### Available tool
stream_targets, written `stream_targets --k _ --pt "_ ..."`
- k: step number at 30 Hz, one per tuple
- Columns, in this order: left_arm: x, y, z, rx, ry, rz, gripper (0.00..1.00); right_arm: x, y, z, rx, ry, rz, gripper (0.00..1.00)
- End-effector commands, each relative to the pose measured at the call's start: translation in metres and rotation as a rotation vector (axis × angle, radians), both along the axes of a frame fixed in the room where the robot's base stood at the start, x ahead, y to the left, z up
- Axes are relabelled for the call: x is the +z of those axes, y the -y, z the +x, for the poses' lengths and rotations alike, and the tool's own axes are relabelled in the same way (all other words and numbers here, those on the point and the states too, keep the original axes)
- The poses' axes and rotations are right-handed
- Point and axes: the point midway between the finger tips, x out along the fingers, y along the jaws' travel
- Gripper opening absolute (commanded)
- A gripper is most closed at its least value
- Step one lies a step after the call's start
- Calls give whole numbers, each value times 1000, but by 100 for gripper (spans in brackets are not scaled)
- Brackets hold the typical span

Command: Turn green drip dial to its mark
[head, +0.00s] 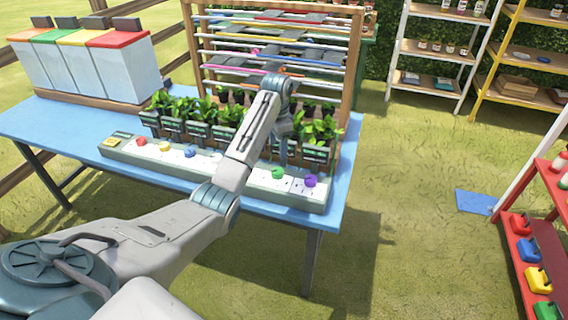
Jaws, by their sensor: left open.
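The green drip dial (277,173) is a small round knob on the long pale control panel (250,190) along the table's front edge. Its mark is too small to make out. My left arm reaches in from the lower left, and my left gripper (284,160) points down just above and behind the green dial in the picture. It is open and appears empty; I cannot tell whether it touches the dial. My right gripper is not in view.
A purple dial (310,181) sits right of the green one; blue (190,152), yellow (164,147) and red (141,141) dials sit left. Potted plants (230,118) stand behind the panel on the blue table (50,118). A wooden rack (356,60) rises behind them.

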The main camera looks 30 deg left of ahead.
Motion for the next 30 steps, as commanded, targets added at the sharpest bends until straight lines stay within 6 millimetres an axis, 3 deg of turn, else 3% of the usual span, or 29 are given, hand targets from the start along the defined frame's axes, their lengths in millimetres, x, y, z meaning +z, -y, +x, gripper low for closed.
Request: stream_targets --k 9,16,21,30 --pt "-52 0 -2 0 -5 0 59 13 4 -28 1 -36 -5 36" --pt "-89 1 -1 1 -4 -1 59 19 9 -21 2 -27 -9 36" --pt "-103 0 -1 1 -2 0 59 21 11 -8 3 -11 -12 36" --pt "-105 0 -1 0 -1 1 59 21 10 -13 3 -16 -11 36"
